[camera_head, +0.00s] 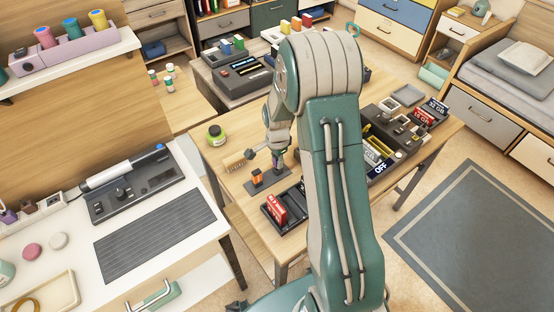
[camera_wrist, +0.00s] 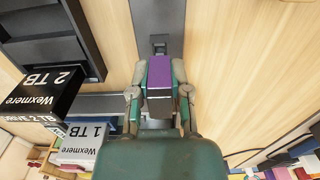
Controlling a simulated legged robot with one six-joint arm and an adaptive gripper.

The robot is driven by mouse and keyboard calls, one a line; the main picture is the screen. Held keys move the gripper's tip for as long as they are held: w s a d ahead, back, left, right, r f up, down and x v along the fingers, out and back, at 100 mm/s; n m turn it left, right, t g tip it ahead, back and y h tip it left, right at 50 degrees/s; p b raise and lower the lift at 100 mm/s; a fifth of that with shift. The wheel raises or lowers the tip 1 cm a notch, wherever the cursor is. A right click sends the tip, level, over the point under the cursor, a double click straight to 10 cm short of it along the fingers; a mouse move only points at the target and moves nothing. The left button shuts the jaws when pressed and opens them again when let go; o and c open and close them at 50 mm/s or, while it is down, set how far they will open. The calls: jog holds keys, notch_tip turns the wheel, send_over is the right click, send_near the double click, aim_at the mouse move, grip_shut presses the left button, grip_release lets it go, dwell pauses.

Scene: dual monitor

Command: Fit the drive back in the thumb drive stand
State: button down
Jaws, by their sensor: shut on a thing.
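My gripper (camera_head: 277,158) is shut on a purple drive (camera_wrist: 167,72), with one finger on each side of it in the wrist view (camera_wrist: 161,70). In the head view the drive (camera_head: 277,166) is small and partly hidden by the gripper. It is over the right part of a dark grey stand (camera_head: 266,183) on the wooden table. An orange drive (camera_head: 257,177) is upright on the left part of that stand. In the wrist view a dark grey base with a small socket (camera_wrist: 159,42) lies just beyond the purple drive. I cannot tell whether the drive touches it.
Black and white Wexmere boxes (camera_wrist: 42,92) are close by in the wrist view. A brush (camera_head: 237,163) and a green jar (camera_head: 215,134) are on the left. My arm hides the table's middle.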

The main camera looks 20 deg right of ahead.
jog(key=shift+f, duration=1)
jog(key=c, duration=0.5)
grip_release()
notch_tip(320, 180, up, 12)
jog(key=shift+f, duration=0.1)
dwell(0.3)
